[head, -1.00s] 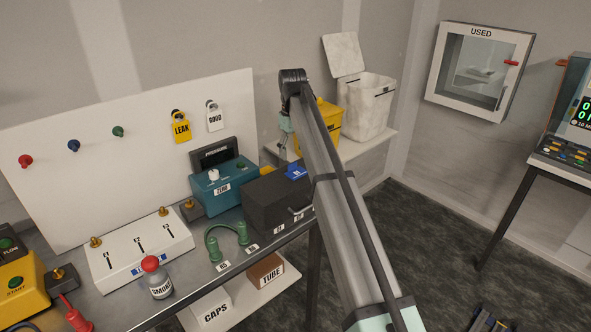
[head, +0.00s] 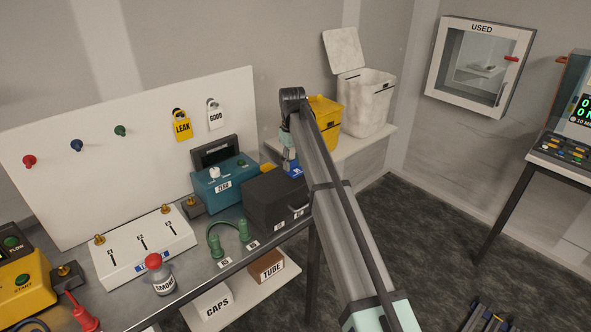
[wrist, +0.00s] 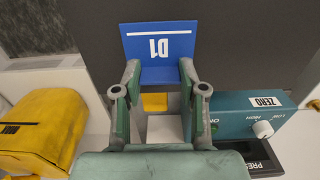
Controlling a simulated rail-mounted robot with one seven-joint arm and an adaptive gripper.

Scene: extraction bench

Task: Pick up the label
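The fingers hide the label's lower side edges. I cannot tell whether they touch it. In the head view my gripper (head: 290,164) hangs just above and beside the label, partly hidden by my arm.
A teal ZERO unit (head: 223,185) stands left of the box. A yellow bin (head: 326,122) and a white lidded bin (head: 367,105) stand behind on a shelf. LEAK (head: 182,127) and GOOD (head: 215,117) tags hang on the white panel (head: 80,190).

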